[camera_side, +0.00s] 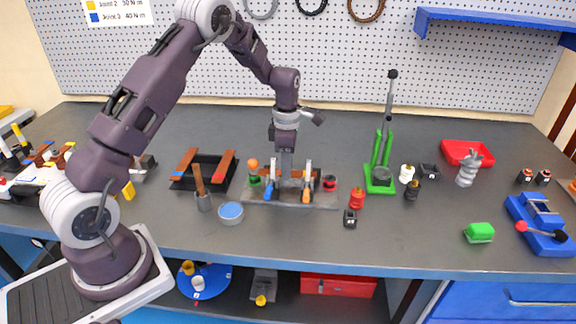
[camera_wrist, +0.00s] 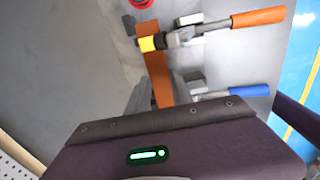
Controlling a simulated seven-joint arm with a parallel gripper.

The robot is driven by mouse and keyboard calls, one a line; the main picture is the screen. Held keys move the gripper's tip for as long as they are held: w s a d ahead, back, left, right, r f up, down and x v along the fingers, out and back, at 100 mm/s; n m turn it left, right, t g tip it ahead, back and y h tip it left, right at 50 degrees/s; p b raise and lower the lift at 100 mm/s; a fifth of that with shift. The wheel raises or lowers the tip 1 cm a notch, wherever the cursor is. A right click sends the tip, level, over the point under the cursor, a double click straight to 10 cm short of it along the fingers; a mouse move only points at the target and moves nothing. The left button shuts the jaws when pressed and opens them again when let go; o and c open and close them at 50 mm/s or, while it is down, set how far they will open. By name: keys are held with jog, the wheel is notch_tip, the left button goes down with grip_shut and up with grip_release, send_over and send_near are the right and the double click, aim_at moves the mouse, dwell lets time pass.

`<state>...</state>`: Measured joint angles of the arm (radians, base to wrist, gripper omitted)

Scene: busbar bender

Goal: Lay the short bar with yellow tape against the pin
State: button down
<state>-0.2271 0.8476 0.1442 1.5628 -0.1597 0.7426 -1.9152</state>
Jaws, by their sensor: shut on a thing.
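My gripper (camera_side: 285,172) points down over the grey bending fixture (camera_side: 327,201) and is shut on the copper bar (camera_wrist: 157,75). The bar lies low along the fixture, and in the wrist view its far end carries yellow tape (camera_wrist: 147,43). That taped end is beside the orange-handled clamp (camera_wrist: 258,18); whether they touch is unclear. The blue-handled clamp (camera_wrist: 240,91) stands nearer my gripper, to the right of the bar. Both clamps also show in the side view, blue (camera_side: 270,190) and orange (camera_side: 306,193). I cannot make out the pin or any contact with it.
A green ball-topped post and red knob (camera_side: 330,183) flank the clamps. A green lever press (camera_side: 380,178) stands right.

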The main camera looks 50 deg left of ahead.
jog(key=c, duration=1.1)
grip_release()
jog(key=shift+o, duration=0.2)
jog(key=shift+r, duration=0.15)
jog(key=s+d+r+m+t, duration=0.1)
jog(key=s+d+r+m, duration=0.25)
jog(key=r, duration=0.65)
jog(key=s+d+r+m+t, duration=0.1)
jog(key=s+d+r+m, duration=0.3)
jog(key=r, duration=0.6)
jog(key=s+d+r+m+t, duration=0.1)
jog(key=s+d+m, duration=0.2)
jog(key=s+m, duration=0.6)
jog(key=s+d+r+m+t, duration=0.2)
jog(key=s+d+m, duration=0.1)
jog(key=s+m, duration=0.7)
jog(key=s, duration=0.4)
jog(key=shift+d+t, duration=0.3)
jog(key=shift+d, duration=0.1)
